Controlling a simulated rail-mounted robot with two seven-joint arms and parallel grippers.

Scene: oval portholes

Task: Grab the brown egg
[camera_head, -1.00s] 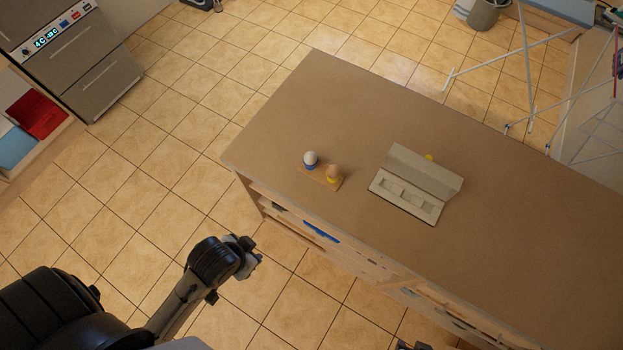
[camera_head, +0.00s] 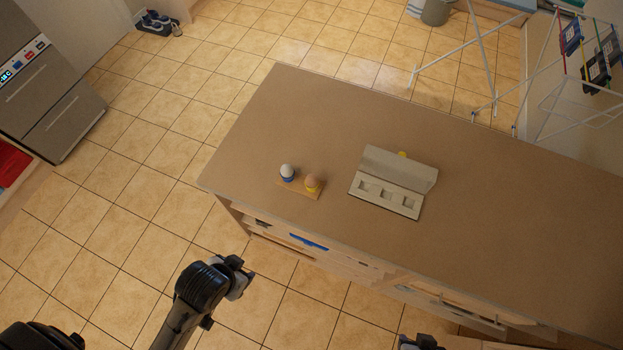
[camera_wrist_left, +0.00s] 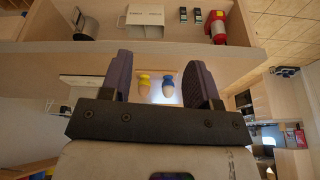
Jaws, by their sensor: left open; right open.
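The brown egg (camera_head: 312,181) sits in a yellow egg cup (camera_head: 314,189) on a small wooden board (camera_head: 300,190) on the counter. A white egg (camera_head: 287,171) in a blue cup stands beside it on the left. In the left wrist view, which is upside down, the brown egg (camera_wrist_left: 144,91) shows between the two fingers, some distance beyond them. My left gripper (camera_wrist_left: 163,82) is open and empty. In the head view my left arm hangs before the counter, apart from the egg. My right gripper (camera_head: 418,342) is open, partly cut off at the bottom edge.
Open shelves line the counter's front. A white drying rack (camera_head: 490,75) stands at the back right. The counter left of the board is clear.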

